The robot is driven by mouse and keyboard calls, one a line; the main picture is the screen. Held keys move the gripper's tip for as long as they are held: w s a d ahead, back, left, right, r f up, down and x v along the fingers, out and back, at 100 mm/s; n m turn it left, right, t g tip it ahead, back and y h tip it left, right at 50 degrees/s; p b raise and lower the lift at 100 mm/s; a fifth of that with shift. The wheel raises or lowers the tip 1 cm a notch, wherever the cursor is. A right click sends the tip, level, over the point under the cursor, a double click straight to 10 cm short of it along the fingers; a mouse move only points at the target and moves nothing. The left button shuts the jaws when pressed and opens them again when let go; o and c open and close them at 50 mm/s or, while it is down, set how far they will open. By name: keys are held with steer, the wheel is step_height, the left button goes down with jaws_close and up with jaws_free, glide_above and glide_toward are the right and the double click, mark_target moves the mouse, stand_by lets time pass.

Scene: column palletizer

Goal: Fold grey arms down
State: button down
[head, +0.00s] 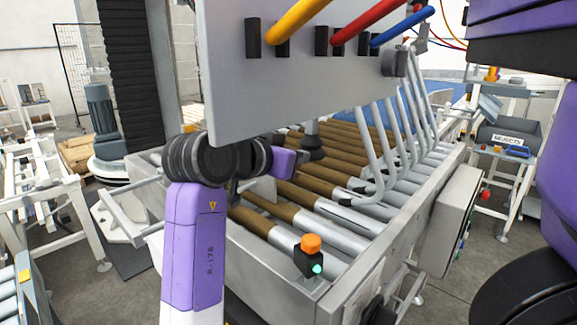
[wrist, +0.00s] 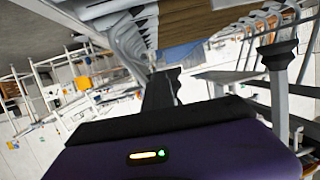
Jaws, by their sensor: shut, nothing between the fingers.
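The grey arms (head: 412,105) are a row of bent metal tubes along the right side of the roller conveyor in the head view. They stand raised, leaning upward, with their lower bends near the rollers. Grey tubes (wrist: 127,40) also show at the upper left in the wrist view. My gripper (wrist: 160,86) is a dark, narrow shape in the middle of the wrist view, shut and empty, with the tubes beyond it. In the head view my purple arm reaches over the near left of the conveyor; the gripper's fingertips cannot be made out there.
A large grey panel (head: 300,75) with coloured hoses hangs over the conveyor and hides part of it. The roller conveyor (head: 300,215) has metal side walls. An orange button (head: 311,243) sits on the near edge. A control box (head: 447,222) is mounted on the right side.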

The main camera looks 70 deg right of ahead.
steer(key=shift+s+d, duration=0.3)
steer(key=v, duration=0.8)
steer(key=shift+w+a+b, duration=0.2)
steer(key=shift+w+b, duration=0.1)
steer(key=shift+b, duration=0.1)
steer(key=shift+f, duration=0.1)
